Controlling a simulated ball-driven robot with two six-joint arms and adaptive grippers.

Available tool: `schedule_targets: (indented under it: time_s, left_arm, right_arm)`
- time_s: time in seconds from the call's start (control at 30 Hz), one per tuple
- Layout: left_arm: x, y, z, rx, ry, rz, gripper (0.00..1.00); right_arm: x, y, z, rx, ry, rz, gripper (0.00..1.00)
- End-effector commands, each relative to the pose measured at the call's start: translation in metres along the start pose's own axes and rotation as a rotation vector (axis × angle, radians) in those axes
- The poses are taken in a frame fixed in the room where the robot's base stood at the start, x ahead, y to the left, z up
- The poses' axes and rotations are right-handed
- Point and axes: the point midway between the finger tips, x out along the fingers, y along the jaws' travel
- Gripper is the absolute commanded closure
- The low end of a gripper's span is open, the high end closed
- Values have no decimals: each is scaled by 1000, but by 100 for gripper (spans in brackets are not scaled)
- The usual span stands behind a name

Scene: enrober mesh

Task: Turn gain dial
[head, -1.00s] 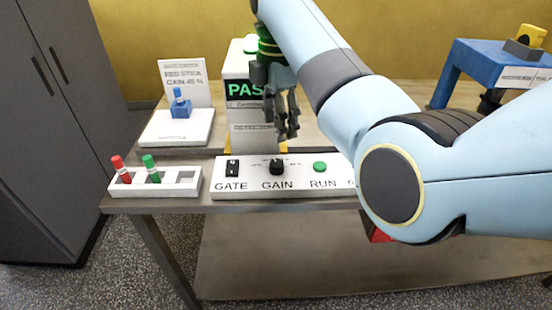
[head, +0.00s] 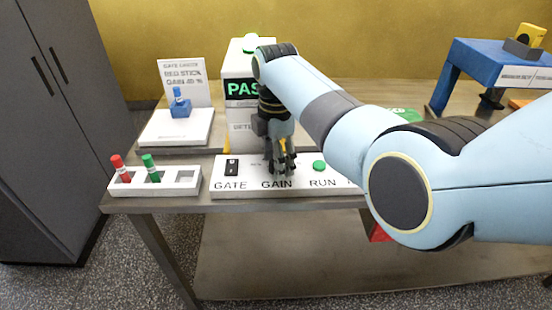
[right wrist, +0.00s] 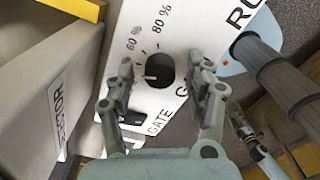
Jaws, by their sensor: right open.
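The white control panel (head: 218,190) lies along the table's front edge, lettered GATE, GAIN and RUN. The black gain dial (right wrist: 158,70) shows in the right wrist view, its white pointer mark toward the left of that picture. Printed marks of 60 % and 80 % are beside it. In the head view my gripper hides the dial. My right gripper (head: 280,168) is open over the GAIN position, pointing down. In the right wrist view its fingers (right wrist: 163,64) appear on either side of the dial; I cannot tell whether they touch it. My left gripper is not in view.
The black gate switch (head: 232,167) is left of the gripper and the green run button (head: 319,165) right. The PASS detector box (head: 238,115) stands close behind. A tray (head: 192,187) holds red and green sticks.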

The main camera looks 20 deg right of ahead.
Motion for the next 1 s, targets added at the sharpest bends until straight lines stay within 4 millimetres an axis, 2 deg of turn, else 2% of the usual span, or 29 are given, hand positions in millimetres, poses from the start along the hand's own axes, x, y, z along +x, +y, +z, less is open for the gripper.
schedule_targets:
  time_s: [0.07, 0.47, 0.77, 1.0]
  left_arm:
    - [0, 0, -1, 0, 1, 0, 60]
    - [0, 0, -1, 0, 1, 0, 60]
    - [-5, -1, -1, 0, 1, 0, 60]
    - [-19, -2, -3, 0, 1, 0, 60]
  right_arm:
    - [0, 0, 0, 0, 0, 0, 48]
    - [0, 0, 0, 0, 0, -1, 100]
    - [-1, -1, 0, 40, 0, -3, 100]
    - [-3, 0, 0, 178, 0, -3, 100]
